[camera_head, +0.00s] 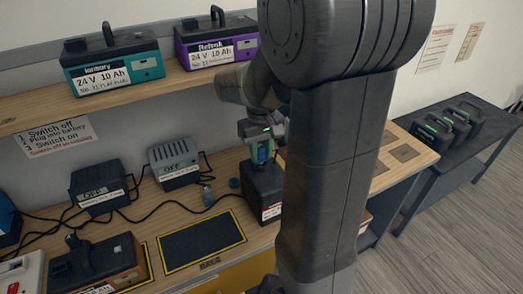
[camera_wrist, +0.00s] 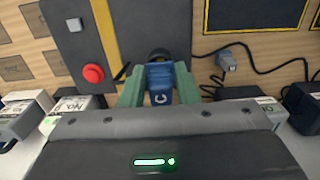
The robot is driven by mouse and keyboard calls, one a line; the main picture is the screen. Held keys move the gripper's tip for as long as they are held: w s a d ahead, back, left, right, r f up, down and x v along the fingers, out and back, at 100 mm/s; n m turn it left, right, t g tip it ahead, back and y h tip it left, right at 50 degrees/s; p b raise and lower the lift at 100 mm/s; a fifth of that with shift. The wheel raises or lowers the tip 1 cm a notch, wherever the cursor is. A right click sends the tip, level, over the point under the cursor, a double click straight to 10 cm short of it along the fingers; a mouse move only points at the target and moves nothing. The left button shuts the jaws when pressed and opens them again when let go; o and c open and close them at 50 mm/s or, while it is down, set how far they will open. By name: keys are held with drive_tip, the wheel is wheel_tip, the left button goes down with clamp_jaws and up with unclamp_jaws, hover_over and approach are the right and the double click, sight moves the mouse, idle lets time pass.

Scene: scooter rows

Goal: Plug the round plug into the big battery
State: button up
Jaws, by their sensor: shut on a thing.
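In the wrist view the blue piece (camera_wrist: 160,82) sits between the green fingers. A tall black box (camera_head: 262,185), seemingly the big battery, stands on the bench directly below, with a white and red label low on its front. Its dark top (camera_wrist: 168,25) shows in the wrist view. A dark round part (camera_wrist: 159,54) is at the blue piece's far end. I cannot tell whether the blue piece is seated in the box or just above it.
A grey plug (camera_head: 207,195) with a black cable lies left of the box. Chargers marked OFF (camera_head: 98,188) stand behind. A yellow-edged black mat (camera_head: 200,242) is empty. A brown-based battery (camera_head: 95,265) is left. Teal (camera_head: 112,62) and purple (camera_head: 215,42) batteries stand on the shelf.

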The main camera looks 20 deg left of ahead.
drive_tip(key=shift+f+b, duration=0.5)
drive_tip(key=shift+f, duration=0.3)
drive_tip(key=o, duration=1.1)
drive_tip(key=shift+o, duration=0.2)
wheel_tip(320, 180, up, 14)
drive_tip(key=shift+f, duration=0.15)
wheel_tip(320, 180, down, 13)
drive_tip(key=shift+f, duration=0.15)
drive_tip(key=shift+f, duration=0.15)
idle(0.6)
